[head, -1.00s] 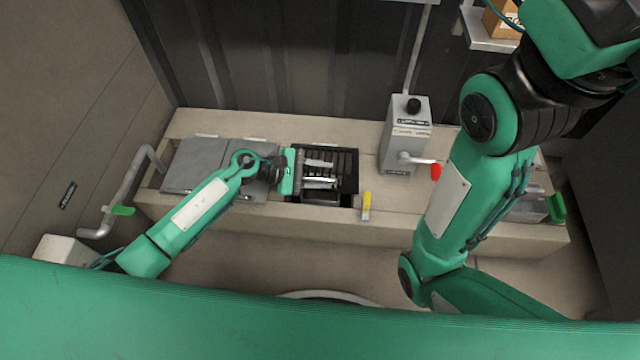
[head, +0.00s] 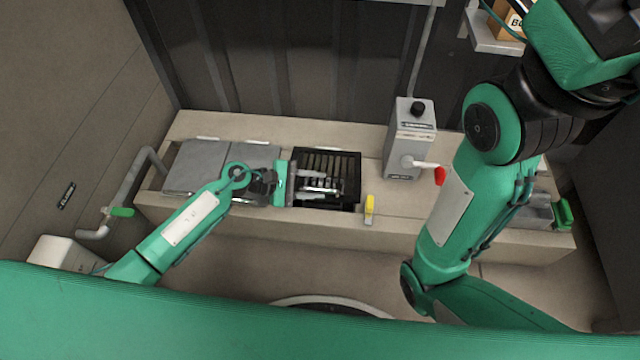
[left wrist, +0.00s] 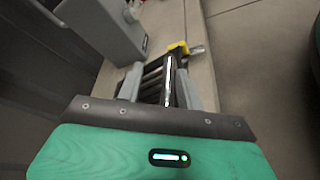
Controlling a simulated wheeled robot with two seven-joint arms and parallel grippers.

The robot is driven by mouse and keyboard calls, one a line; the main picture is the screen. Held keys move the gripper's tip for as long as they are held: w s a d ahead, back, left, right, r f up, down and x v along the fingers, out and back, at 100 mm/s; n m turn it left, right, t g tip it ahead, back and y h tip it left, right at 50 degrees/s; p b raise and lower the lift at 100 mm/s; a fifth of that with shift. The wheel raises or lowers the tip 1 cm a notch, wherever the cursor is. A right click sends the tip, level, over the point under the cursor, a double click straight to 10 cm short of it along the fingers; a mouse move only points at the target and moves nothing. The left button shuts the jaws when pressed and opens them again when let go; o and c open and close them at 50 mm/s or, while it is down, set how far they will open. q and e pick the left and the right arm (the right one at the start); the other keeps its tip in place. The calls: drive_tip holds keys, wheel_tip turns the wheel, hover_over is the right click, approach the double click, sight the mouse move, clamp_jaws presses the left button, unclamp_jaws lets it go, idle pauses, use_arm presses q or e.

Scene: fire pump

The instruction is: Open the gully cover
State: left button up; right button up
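The gully is a dark rectangular opening (head: 345,165) in the pale ledge, with a barred grate in it that I take for the cover. The bars also show in the left wrist view (left wrist: 152,80). My left gripper (head: 315,189) reaches over the grate from the left, pointing right. In the left wrist view its two grey fingers (left wrist: 168,88) stand apart, with the bars and a bright metal rod between them. I cannot tell if the fingers touch the grate. My right arm is at the right; its gripper is not seen.
Grey plates (head: 195,165) lie left of the opening. A grey box (head: 408,145) with a red-tipped lever (head: 440,176) stands to the right. A yellow-topped piece (head: 369,208) is at the ledge's front. A pipe with a green handle (head: 122,212) is at the far left.

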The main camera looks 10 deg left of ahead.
use_arm(q)
drive_tip(key=b+v, duration=0.2)
drive_tip(key=v, duration=1.1)
drive_tip(key=shift+a, duration=0.3)
idle(0.5)
drive_tip(key=shift+s, duration=0.15)
drive_tip(key=shift+r+b, duration=0.1)
drive_tip(key=shift+b, duration=0.3)
